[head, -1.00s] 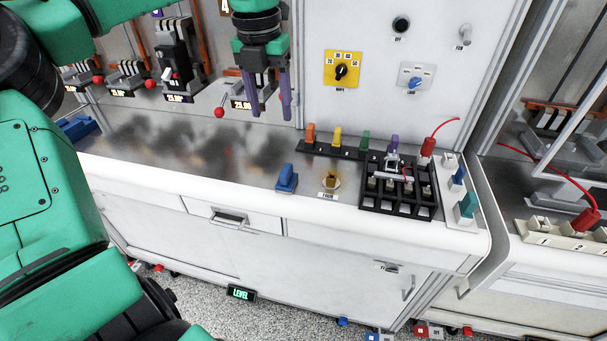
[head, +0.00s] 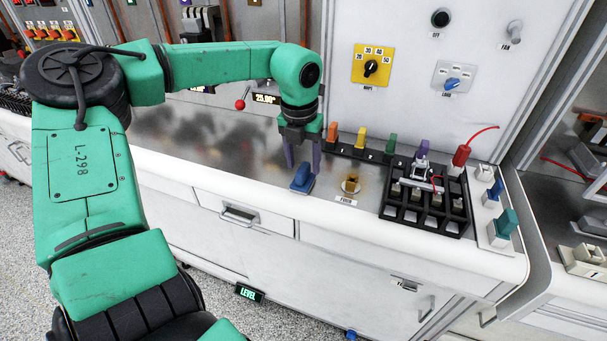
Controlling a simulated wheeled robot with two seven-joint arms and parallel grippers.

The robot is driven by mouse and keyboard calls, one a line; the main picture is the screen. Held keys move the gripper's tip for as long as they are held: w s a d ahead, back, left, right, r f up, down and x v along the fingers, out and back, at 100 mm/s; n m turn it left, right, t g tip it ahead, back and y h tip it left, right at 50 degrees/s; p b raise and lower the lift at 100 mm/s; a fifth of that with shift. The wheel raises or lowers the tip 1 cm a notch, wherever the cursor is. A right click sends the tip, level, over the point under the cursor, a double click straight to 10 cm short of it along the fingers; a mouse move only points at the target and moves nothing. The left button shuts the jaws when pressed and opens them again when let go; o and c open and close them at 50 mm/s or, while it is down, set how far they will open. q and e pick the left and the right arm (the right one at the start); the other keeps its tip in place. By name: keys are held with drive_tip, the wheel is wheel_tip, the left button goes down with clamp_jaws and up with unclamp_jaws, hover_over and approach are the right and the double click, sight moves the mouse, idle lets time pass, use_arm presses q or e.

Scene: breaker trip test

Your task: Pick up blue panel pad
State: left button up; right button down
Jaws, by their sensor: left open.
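The blue panel pad (head: 302,180) stands on the metal counter near its front edge, left of the small round brass fitting. My left gripper (head: 302,165) points down right over the pad, with its two purple fingers apart. The fingertips are at about the height of the pad's top, one toward each side of it. I cannot tell whether they touch it. My right gripper is not in view.
A brass fitting (head: 351,185) sits just right of the pad. Orange, yellow, green and purple pads stand in a rack (head: 365,153) behind. A black tray (head: 425,210) is further right. The counter (head: 210,140) is clear to the left.

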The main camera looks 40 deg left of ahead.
sight(303, 167)
use_arm(q)
drive_tip(key=f, duration=0.2)
drive_tip(key=shift+w+a+f, duration=0.15)
drive_tip(key=shift+a+f, duration=0.05)
drive_tip(key=shift+f, duration=0.15)
clamp_jaws()
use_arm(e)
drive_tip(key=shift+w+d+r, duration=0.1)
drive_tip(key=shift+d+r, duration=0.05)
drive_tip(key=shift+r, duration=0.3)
use_arm(q)
drive_tip(key=shift+r, duration=0.1)
